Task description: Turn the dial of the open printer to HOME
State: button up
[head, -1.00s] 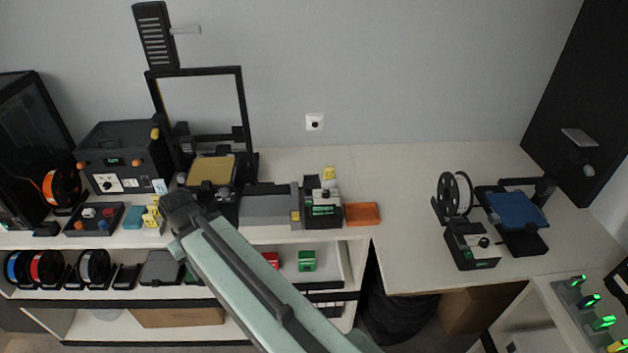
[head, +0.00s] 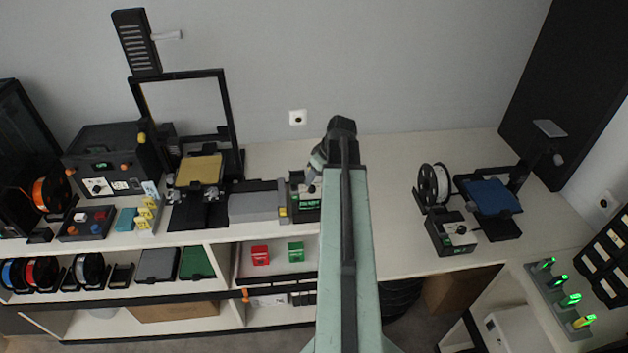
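The open-frame printer (head: 229,110) stands on the left counter, with a gold bed (head: 199,170) under a black gantry. A small control box with a green-lit display (head: 306,204) stands to its right; a dark knob seems to be on it, but its pointer and markings are too small to read. A second open printer with a blue bed (head: 490,196) stands on the right, beside its own control box (head: 450,234). My gripper (head: 317,168) is at the far end of my raised arm, over or just behind the left control box. Its fingertips are not clearly visible.
A dark enclosed unit (head: 105,160) and small coloured parts stand at the left. A grey block (head: 256,203) lies beside the left control box. A white spool (head: 433,184) stands by the right printer. The countertop (head: 395,225) between my arm and the right printer is clear.

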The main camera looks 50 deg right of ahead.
aim_at(312, 187)
jog(key=b+x, duration=0.2)
jog(key=d+b+x, duration=0.1)
jog(key=b+x, duration=0.4)
jog(key=shift+s+d+f, duration=0.25)
jog(key=shift+d+f, duration=0.05)
jog(key=shift+f, duration=0.05)
jog(key=shift+r, duration=0.1)
